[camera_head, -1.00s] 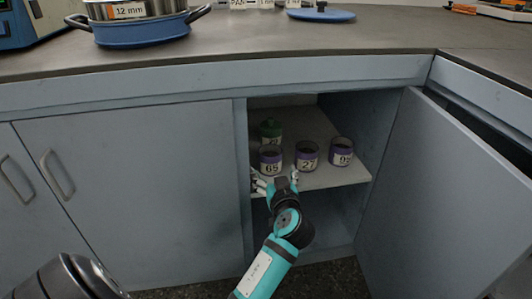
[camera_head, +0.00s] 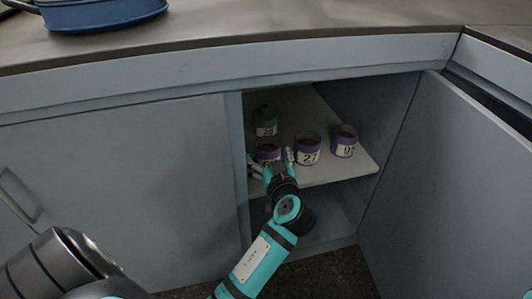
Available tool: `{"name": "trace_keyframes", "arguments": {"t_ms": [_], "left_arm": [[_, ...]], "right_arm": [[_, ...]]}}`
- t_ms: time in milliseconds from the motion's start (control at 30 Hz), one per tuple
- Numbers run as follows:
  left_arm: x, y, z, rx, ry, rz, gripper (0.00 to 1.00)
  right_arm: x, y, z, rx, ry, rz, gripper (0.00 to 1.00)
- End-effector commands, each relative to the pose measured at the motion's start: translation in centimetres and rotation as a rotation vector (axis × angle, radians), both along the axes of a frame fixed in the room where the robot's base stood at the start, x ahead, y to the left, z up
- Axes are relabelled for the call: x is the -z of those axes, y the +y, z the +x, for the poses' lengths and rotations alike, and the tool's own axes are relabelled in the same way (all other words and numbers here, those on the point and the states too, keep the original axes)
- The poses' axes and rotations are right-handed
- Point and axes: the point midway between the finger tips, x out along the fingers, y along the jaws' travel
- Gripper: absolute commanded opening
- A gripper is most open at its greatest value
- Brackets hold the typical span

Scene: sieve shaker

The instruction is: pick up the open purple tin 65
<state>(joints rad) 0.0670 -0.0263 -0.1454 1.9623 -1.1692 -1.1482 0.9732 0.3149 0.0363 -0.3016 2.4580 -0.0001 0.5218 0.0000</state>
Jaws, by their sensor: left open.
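The open purple tin 65 (camera_head: 267,148) stands upright on the cabinet shelf (camera_head: 340,172), near its left front. Its label is partly hidden by my gripper. My left gripper (camera_head: 271,160) is open, with one finger to the left of the tin and the other to its right, at the shelf's front. I cannot tell whether the fingers touch the tin. My right gripper is not in view.
Purple tin 27 (camera_head: 307,148) stands close to the right of the gripper's right finger. Another purple tin (camera_head: 344,141) stands farther right. A green tin (camera_head: 265,122) stands behind tin 65. The cabinet's left side wall is near the gripper; the open door (camera_head: 450,190) is at right.

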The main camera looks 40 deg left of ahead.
Motion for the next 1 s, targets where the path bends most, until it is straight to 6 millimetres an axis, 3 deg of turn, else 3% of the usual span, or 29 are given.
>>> {"name": "trace_keyframes", "arguments": {"t_ms": [67, 500, 933, 1000], "left_arm": [[0.00, 0.01, 0.00, 0.000, 0.000, 0.000, 0.88], [-0.01, 0.03, 0.01, 0.000, 0.000, 0.000, 0.30], [-0.27, 0.13, 0.10, 0.000, -0.001, 0.001, 0.27], [-0.54, 0.27, 0.22, 0.000, -0.001, 0.002, 0.14]], "right_arm": [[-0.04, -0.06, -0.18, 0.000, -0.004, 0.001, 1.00], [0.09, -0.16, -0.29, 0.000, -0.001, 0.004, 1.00], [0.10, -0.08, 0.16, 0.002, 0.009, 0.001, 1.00], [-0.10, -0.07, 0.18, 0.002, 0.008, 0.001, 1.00]]}}
